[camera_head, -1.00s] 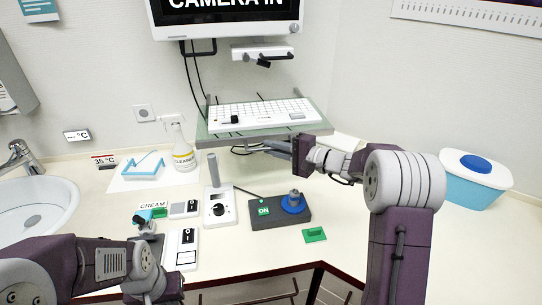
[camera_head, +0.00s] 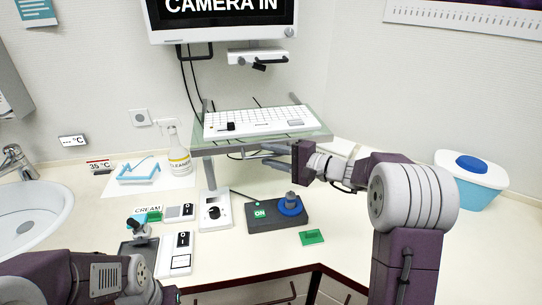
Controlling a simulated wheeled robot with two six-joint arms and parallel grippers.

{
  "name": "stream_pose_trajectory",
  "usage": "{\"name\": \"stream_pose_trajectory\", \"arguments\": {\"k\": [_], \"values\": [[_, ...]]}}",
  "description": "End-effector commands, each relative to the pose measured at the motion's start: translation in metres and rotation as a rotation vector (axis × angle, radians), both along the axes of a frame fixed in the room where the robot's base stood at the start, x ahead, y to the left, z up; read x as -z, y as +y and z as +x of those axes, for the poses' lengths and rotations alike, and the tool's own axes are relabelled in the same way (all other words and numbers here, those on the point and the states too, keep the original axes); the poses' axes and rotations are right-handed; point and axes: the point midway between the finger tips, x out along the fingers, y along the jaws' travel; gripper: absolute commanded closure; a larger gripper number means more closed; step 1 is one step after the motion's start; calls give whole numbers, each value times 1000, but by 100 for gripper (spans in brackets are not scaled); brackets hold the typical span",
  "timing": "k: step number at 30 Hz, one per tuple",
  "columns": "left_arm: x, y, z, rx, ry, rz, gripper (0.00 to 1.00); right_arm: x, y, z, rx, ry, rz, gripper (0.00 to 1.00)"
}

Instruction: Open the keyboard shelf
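The keyboard shelf (camera_head: 199,147) is a glass plate below the monitor. It stands out from the wall and looks close to level. A white keyboard (camera_head: 257,122) lies on it. My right gripper (camera_head: 272,157) reaches in from the right, just under the shelf's front edge at its right half. Its two grey fingers show apart, with nothing seen between them. I cannot tell whether they touch the shelf's underside. My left gripper (camera_head: 140,231) is low at the left, over the counter near the cream label. Its fingers are small, and their opening is unclear.
The monitor (camera_head: 222,20) hangs above the shelf. A spray bottle (camera_head: 180,155) stands left of the shelf. A control box (camera_head: 262,222) with a blue-ringed knob and a dial box (camera_head: 214,212) stand below it. A blue tub (camera_head: 468,186) is at right. The counter is clear at centre right.

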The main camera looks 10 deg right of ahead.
Motion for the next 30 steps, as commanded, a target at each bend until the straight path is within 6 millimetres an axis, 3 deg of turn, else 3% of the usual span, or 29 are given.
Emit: {"name": "stream_pose_trajectory", "arguments": {"k": [5,15,30], "values": [[5,0,0,0,0,0,100,0,-10,-8,4,-1,0,68],[19,0,0,0,0,0,100,-10,-58,-56,4,-1,0,68],[19,0,0,0,0,0,100,-12,-64,-63,0,0,0,68]]}}
